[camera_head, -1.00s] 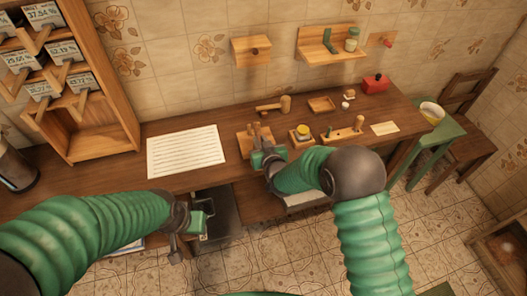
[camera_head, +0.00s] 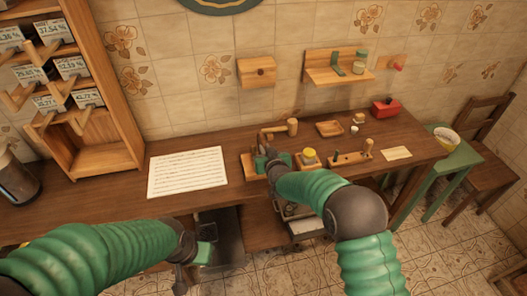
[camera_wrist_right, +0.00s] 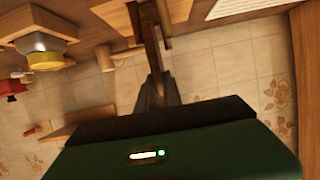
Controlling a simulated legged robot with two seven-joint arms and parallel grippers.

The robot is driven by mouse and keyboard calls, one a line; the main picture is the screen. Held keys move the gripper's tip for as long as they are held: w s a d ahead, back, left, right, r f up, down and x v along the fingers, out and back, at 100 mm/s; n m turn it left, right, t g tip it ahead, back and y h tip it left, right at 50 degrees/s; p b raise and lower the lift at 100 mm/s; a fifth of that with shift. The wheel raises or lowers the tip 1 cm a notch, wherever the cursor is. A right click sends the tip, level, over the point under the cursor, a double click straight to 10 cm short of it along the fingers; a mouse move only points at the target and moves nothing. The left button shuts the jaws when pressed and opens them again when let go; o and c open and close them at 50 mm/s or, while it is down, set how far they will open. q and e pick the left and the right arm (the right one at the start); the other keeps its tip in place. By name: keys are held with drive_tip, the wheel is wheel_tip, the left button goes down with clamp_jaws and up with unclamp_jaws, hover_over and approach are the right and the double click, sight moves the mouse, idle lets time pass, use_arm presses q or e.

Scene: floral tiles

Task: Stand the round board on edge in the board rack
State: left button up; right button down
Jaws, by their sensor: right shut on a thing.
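My right gripper (camera_head: 264,160) is over the table at a small wooden stand with pegs (camera_head: 248,168), apparently the board rack. In the right wrist view, its dark fingers (camera_wrist_right: 156,90) are shut on a thin wooden piece (camera_wrist_right: 150,42) seen edge-on, apparently the round board. Its round face does not show, and in the head view my gripper hides it. Wooden dowels (camera_wrist_right: 167,18) stand close beside it; I cannot tell whether it sits between them. My left gripper (camera_head: 192,260) hangs empty-looking below the table's front edge; its jaws are unclear.
A yellow-lidded jar (camera_head: 309,156) stands on a block just right of the rack. A mallet (camera_head: 291,127) lies behind it. A pegged wooden block (camera_head: 351,157), small tray (camera_head: 329,128) and red box (camera_head: 385,108) are further right. A paper sheet (camera_head: 187,172) lies left.

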drive_tip(key=shift+a, duration=0.15)
drive_tip(key=c, duration=1.4)
unclamp_jaws()
drive_tip(key=shift+a, duration=0.45)
drive_tip(key=shift+d, duration=0.5)
use_arm(q)
drive_tip(key=shift+a, duration=0.15)
use_arm(e)
drive_tip(key=shift+a, duration=0.15)
